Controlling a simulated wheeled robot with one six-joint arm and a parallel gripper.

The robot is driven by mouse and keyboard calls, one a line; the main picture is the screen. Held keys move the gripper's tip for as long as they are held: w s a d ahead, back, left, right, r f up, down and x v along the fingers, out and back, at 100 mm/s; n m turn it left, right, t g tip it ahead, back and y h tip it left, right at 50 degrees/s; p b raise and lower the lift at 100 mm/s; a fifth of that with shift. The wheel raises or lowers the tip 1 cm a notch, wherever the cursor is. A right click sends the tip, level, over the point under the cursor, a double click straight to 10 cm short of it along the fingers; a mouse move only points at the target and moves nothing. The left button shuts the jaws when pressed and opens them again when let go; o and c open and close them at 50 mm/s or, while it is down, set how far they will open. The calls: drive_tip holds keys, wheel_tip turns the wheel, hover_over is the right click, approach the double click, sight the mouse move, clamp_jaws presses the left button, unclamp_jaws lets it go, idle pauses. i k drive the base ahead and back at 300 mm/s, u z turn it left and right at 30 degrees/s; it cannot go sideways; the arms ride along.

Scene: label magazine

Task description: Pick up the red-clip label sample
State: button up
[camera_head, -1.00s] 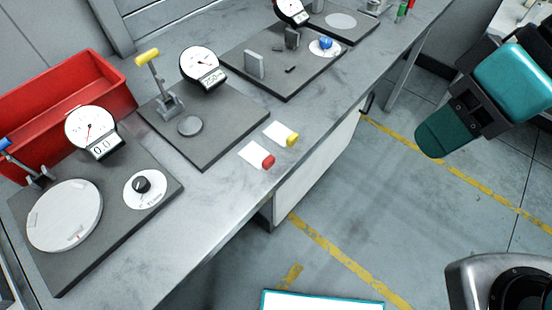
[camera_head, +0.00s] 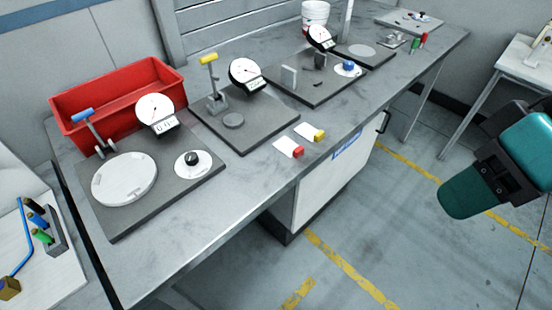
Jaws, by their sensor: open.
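The red-clip label sample (camera_head: 287,148) is a small white label with a red clip at its right end. It lies flat near the front edge of the grey bench. A similar white label with a yellow clip (camera_head: 310,132) lies just beyond it to the right. My gripper (camera_head: 498,180), with teal and dark parts, is at the right edge, over the floor and well apart from the labels. It is open, with nothing visible in it. Part of it is cut off by the frame.
Dark plates with dial gauges (camera_head: 155,113) stand behind and left of the labels. A red bin (camera_head: 120,100) is at the back left. Another table (camera_head: 520,65) stands at the right. The bench front strip (camera_head: 235,200) is clear.

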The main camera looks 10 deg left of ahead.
sight(290, 150)
drive_tip(key=u, duration=0.7)
drive_tip(key=i, duration=1)
drive_tip(key=u, duration=0.05)
drive_tip(key=k, duration=0.3)
drive_tip(key=z, duration=0.6)
